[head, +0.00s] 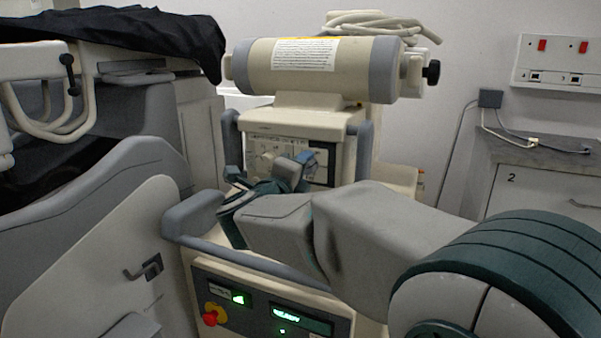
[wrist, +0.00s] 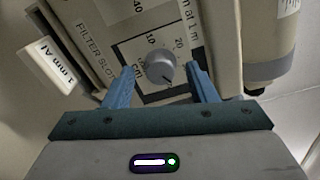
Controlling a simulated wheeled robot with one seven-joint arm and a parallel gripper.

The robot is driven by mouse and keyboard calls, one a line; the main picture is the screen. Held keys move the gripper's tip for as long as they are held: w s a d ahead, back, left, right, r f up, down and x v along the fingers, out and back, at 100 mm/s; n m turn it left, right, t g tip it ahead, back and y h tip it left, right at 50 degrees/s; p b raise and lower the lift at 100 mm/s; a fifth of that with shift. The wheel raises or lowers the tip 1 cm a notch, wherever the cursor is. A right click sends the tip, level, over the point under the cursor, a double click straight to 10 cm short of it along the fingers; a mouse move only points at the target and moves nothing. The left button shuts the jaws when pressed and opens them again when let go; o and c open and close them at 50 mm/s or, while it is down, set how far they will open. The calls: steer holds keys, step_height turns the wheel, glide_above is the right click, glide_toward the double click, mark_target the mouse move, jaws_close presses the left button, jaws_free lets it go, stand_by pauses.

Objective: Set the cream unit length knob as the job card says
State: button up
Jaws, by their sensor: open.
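The cream unit (head: 300,120) stands in the middle of the head view, its dark-framed front panel partly hidden by my arm. In the wrist view a round grey knob (wrist: 158,66) sits on that panel, with 10 and 20 printed above it and "cm at 1 m" to its right. A dark mark on the knob points down and slightly right. My gripper (wrist: 161,70) is open, its blue fingers on either side of the knob, with visible gaps. A white printed sheet (head: 305,54) is on the cylinder; its text is too small to read.
A white tab marked "1 mm Al" (wrist: 53,64) sticks out left of the panel, beside "FILTER SLOT". Grey handles (head: 364,150) flank the panel. A lower console has a red button (head: 211,315) and green displays. A dark cloth (head: 115,30) covers equipment at left.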

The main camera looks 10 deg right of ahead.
steer(key=p+v, duration=0.2)
steer(key=v, duration=1.2)
steer(key=shift+w, duration=0.1)
